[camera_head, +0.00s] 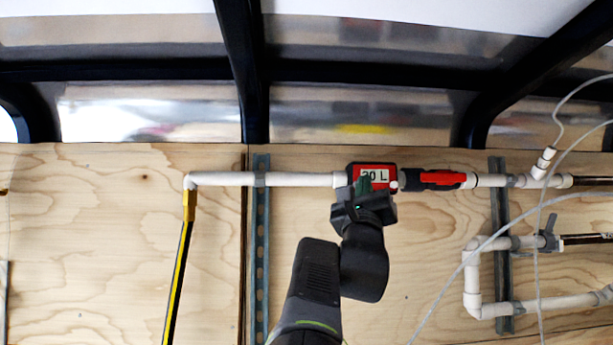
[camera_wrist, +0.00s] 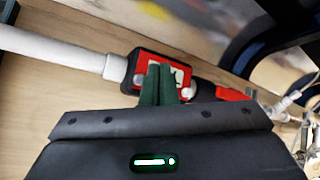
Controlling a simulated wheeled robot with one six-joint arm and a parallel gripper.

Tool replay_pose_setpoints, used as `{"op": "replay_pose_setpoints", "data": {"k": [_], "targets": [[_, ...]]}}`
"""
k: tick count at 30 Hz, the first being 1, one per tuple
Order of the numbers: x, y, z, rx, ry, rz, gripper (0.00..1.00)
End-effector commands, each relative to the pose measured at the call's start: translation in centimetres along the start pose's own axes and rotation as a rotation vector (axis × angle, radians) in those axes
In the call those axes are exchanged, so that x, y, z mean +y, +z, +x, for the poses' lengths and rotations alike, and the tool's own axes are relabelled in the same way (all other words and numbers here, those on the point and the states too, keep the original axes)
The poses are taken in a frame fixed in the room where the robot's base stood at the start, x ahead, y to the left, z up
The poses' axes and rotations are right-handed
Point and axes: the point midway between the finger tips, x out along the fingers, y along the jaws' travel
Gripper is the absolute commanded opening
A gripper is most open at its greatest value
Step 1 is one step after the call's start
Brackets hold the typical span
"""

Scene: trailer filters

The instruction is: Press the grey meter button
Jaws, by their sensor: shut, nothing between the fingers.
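The red and black meter (camera_head: 372,170) sits in line on the white pipe, with a pale display ending in "0 L"; its first digit is unclear. The right button also shows in the head view (camera_head: 394,186). My gripper (camera_head: 362,183) is shut and empty in front of the meter. Its green fingers (camera_wrist: 161,68) cover part of the display between the buttons. I cannot tell whether they touch the meter.
A red and black valve handle (camera_head: 440,179) sits just right of the meter. The white pipe (camera_head: 290,180) runs left to a yellow and black hose (camera_head: 180,265). Thin grey tubes (camera_head: 480,245) hang at the right. The wooden wall (camera_head: 110,230) at the left is mostly clear.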

Motion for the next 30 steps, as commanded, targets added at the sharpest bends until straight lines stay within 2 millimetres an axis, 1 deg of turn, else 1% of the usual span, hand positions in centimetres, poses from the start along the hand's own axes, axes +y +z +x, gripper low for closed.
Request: {"op": "replay_pose_setpoints", "data": {"k": [3,9,30], "targets": [[0.7,-0.7,0.8,-0.001,0.000,0.002,0.00],[1.2,-1.2,1.6,-0.001,-0.001,0.001,0.00],[1.2,-1.2,1.6,-0.001,-0.001,0.000,0.00]]}}
